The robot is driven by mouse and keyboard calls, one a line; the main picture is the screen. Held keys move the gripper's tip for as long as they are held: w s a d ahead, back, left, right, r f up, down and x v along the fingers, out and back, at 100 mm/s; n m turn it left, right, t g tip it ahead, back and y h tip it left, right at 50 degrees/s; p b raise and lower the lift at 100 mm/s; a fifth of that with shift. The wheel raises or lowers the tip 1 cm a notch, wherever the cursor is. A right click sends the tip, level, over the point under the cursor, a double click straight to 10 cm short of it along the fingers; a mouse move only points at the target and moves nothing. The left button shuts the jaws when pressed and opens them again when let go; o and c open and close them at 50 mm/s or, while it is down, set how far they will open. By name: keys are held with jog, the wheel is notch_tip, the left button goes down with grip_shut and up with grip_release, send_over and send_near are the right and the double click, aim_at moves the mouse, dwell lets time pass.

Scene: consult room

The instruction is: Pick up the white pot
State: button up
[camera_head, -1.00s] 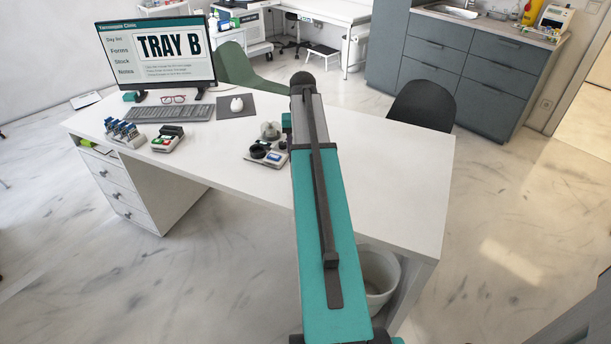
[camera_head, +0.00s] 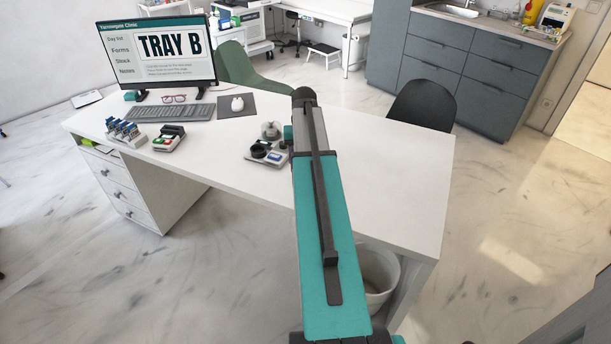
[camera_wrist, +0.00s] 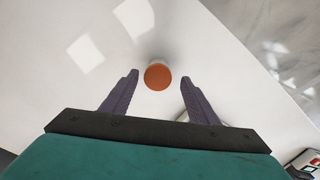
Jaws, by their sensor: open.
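In the wrist view, a small round pot (camera_wrist: 158,77) with an orange-brown top and a sliver of white side stands on the white desk (camera_wrist: 60,95). My gripper (camera_wrist: 159,76) is open, with one dark finger to each side of the pot and the tips roughly level with it in the picture. Gaps show between both fingers and the pot. I cannot tell how high the fingers are above the desk. In the head view, my arm hides the pot and the gripper's fingers.
A card terminal (camera_head: 168,138), keyboard (camera_head: 155,111) and monitor (camera_head: 160,50) are farther left. The desk right of my arm (camera_head: 400,170) is clear.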

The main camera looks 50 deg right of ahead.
jog(key=shift+s+d+f+p, duration=0.15)
jog(key=shift+f+p, duration=0.35)
jog(key=shift+f, duration=1.55)
jog(key=shift+c, duration=0.4)
jog(key=c, duration=1)
jog(key=shift+o, duration=0.2)
jog(key=shift+r, duration=0.2)
jog(key=shift+r+b, duration=0.6)
jog(key=shift+r, duration=0.9)
jog(key=s+a+b, duration=0.1)
jog(key=s+a, duration=0.2)
jog(key=s, duration=0.1)
jog(key=s+a+r+b, duration=0.1)
jog(key=s+a, duration=0.2)
jog(key=s, duration=0.1)
jog(key=s+a, duration=0.3)
jog(key=s, duration=0.2)
jog(key=shift+a+r+b, duration=0.25)
jog(key=shift+r+b, duration=0.05)
jog(key=shift+b, duration=0.1)
jog(key=shift+w, duration=0.15)
